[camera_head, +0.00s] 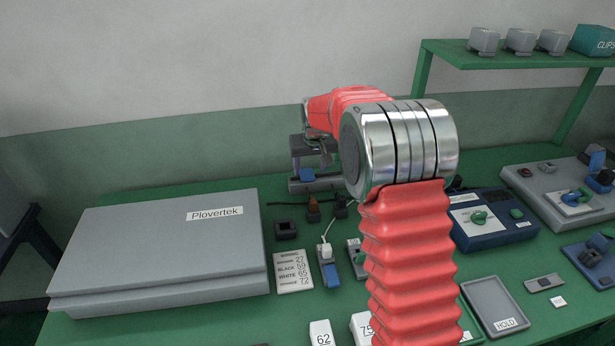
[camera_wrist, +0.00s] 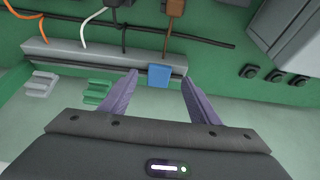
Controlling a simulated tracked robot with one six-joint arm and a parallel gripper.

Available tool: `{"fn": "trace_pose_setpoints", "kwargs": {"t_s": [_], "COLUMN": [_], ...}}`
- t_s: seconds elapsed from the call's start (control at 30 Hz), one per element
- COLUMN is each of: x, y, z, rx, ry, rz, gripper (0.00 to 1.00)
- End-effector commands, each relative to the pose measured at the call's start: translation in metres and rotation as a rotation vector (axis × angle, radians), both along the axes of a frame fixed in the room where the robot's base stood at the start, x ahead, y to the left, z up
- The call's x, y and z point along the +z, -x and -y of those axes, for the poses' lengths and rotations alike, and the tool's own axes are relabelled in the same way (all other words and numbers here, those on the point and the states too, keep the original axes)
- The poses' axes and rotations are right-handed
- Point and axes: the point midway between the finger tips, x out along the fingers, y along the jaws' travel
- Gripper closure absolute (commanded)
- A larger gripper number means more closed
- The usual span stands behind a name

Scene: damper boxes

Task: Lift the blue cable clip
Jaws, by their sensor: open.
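The blue cable clip (camera_head: 307,174) is a small block on a grey rail (camera_head: 325,184) at the back of the bench, left of my arm. In the wrist view the blue clip (camera_wrist: 159,76) sits at the rail's edge, between my two finger tips. My gripper (camera_wrist: 158,84) is open, with a gap visible on each side of the clip. In the head view my gripper (camera_head: 312,150) is partly hidden behind my arm and seems to hang just above the clip. I cannot tell how deep the fingers reach.
A green clip (camera_wrist: 97,91) and a pale grey clip (camera_wrist: 40,85) sit left along the rail in the wrist view. Cables, including a white one (camera_wrist: 97,22), cross behind it. A large grey Plovertek box (camera_head: 165,245) fills the bench's left side.

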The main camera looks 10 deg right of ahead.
Motion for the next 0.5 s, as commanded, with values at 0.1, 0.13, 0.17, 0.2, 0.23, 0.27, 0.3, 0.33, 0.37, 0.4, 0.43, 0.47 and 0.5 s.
{"fn": "trace_pose_setpoints", "kwargs": {"t_s": [0.1, 0.13, 0.17, 0.2, 0.23, 0.27, 0.3, 0.33, 0.37, 0.4, 0.43, 0.47, 0.5], "x": [-0.017, -0.021, -0.026, -0.031, -0.035, -0.038, -0.043, -0.045, -0.048, -0.051, -0.053, -0.055, -0.057], "y": [-0.007, -0.009, -0.01, -0.012, -0.014, -0.015, -0.017, -0.019, -0.02, -0.021, -0.022, -0.023, -0.023], "z": [0.0, 0.0, 0.0, 0.0, 0.0, 0.0, 0.0, 0.0, 0.0, 0.0, 0.0, 0.0, 0.0], "rx": [0.0, 0.0, 0.0, 0.0, 0.0, 0.0, 0.0, 0.0, 0.0, 0.0, 0.0, 0.0, 0.0], "ry": [0.0, 0.0, 0.0, 0.0, 0.0, 0.0, 0.0, 0.0, 0.0, 0.0, 0.0, 0.0, 0.0], "rz": [-0.001, -0.001, -0.002, -0.002, -0.002, -0.002, -0.001, 0.0, 0.0, -0.001, -0.001, -0.001, 0.0], "gripper": [0.44, 0.44, 0.44, 0.44, 0.44, 0.44, 0.44, 0.44, 0.44, 0.44, 0.44, 0.44, 0.44]}}
